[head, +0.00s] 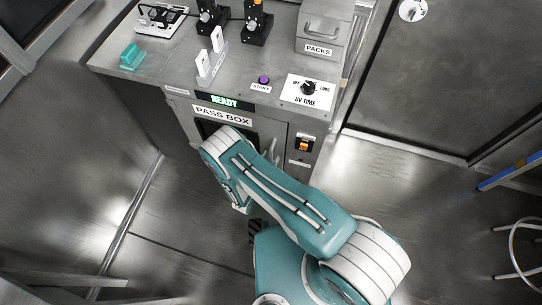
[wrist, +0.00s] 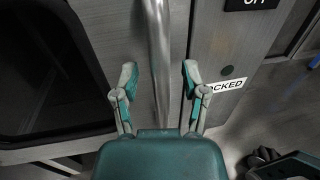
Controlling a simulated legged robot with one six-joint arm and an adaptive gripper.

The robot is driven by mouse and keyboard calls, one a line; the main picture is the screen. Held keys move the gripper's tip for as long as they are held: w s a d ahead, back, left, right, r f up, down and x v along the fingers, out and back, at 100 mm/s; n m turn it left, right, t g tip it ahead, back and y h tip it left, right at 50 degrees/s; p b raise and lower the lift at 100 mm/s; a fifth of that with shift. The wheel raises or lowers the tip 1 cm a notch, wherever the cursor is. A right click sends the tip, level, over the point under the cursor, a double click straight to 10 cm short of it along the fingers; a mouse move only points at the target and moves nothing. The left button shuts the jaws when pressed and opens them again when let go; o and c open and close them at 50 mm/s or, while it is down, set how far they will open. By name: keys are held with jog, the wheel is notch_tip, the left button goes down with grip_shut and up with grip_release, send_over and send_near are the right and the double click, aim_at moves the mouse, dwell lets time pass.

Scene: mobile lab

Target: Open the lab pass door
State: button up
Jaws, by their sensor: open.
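The pass box door fills the left of the wrist view, with a dark window (wrist: 45,75) and an upright metal handle (wrist: 158,40). It looks shut. My gripper (wrist: 159,72) is open, one finger on each side of the handle, with gaps visible and no grip on it. In the head view the door is mostly hidden behind my arm, below the PASS BOX label (head: 222,115). A green display (head: 224,101) reads READY. An orange-lit switch (head: 304,143) is right of the door. A label (wrist: 226,85) ending in "OCKED" is partly covered by my right finger.
The bench top above the box holds a purple START button (head: 263,79), a UV TIME dial (head: 308,88), a PACKS drawer box (head: 322,30) and a teal block (head: 131,56). A stool (head: 520,245) stands at right. Bare floor (head: 390,170) lies right of the box.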

jog(key=shift+w+d, duration=0.2)
jog(key=shift+w, duration=0.05)
grip_shut()
jog(key=shift+s+a, duration=0.1)
